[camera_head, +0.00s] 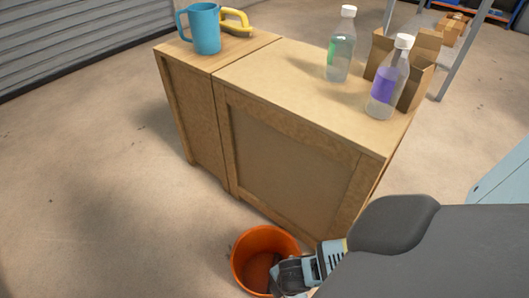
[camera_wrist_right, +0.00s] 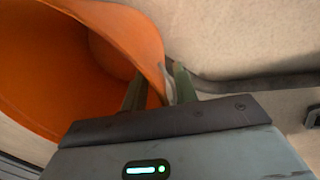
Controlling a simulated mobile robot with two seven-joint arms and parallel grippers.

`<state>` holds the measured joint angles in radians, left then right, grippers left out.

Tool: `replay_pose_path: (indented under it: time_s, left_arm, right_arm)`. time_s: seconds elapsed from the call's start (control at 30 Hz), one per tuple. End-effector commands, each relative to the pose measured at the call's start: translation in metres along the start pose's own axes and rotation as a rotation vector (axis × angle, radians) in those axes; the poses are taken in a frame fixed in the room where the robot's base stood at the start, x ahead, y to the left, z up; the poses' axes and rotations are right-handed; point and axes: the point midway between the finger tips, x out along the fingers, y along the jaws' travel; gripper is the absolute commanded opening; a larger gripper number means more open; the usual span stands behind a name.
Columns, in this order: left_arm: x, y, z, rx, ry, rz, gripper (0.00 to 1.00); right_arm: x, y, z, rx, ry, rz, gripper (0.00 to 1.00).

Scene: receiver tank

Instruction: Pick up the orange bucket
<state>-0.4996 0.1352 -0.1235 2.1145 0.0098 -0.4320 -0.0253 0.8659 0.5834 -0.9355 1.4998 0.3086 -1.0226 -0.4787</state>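An orange bucket (camera_head: 263,250) stands on the floor in front of the wooden cabinet, at the lower middle of the head view. Its wall (camera_wrist_right: 135,35) fills the upper left of the right wrist view. My right gripper (camera_head: 285,276) reaches over the bucket's right side. In the right wrist view its two fingers (camera_wrist_right: 159,85) straddle the bucket's wall at the rim. They stand apart, and a narrow gap shows between the wall and the right finger. The near right part of the bucket is hidden by my arm. My left gripper is not in view.
The wooden cabinet (camera_head: 290,160) stands close behind the bucket. On it are a blue mug (camera_head: 205,30), a yellow-handled item (camera_head: 236,22), two bottles (camera_head: 341,50) (camera_head: 384,92) and an open cardboard box (camera_head: 424,55). The floor left of the bucket is clear.

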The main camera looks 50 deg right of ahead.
Motion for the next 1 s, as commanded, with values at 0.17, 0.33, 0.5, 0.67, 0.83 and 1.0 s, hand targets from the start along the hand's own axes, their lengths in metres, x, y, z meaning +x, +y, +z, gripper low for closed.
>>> replay_pose_path:
  time_s: [0.17, 0.33, 0.5, 0.67, 0.83, 1.0]
  left_arm:
    - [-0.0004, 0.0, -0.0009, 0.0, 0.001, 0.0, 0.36]
    - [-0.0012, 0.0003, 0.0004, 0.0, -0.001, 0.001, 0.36]
    - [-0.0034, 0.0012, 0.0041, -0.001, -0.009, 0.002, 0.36]
    - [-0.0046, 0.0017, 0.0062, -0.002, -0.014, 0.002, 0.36]
    - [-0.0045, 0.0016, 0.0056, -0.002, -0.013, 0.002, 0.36]
    - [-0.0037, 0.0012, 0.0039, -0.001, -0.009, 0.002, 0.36]
  right_arm:
    - [-0.0009, 0.0006, -0.0001, 0.0, 0.0, 0.001, 0.29]
    - [-0.0009, 0.0007, 0.0, 0.0, 0.0, 0.001, 0.08]
    - [-0.0009, 0.0006, 0.0001, 0.0, 0.0, 0.001, 0.0]
    - [-0.0009, 0.0004, 0.0002, 0.0, 0.0, 0.001, 0.0]
    - [-0.0008, 0.0004, 0.0002, 0.0, 0.0, 0.0, 0.0]
    - [-0.0008, 0.0003, 0.0003, 0.0, -0.001, 0.0, 0.0]
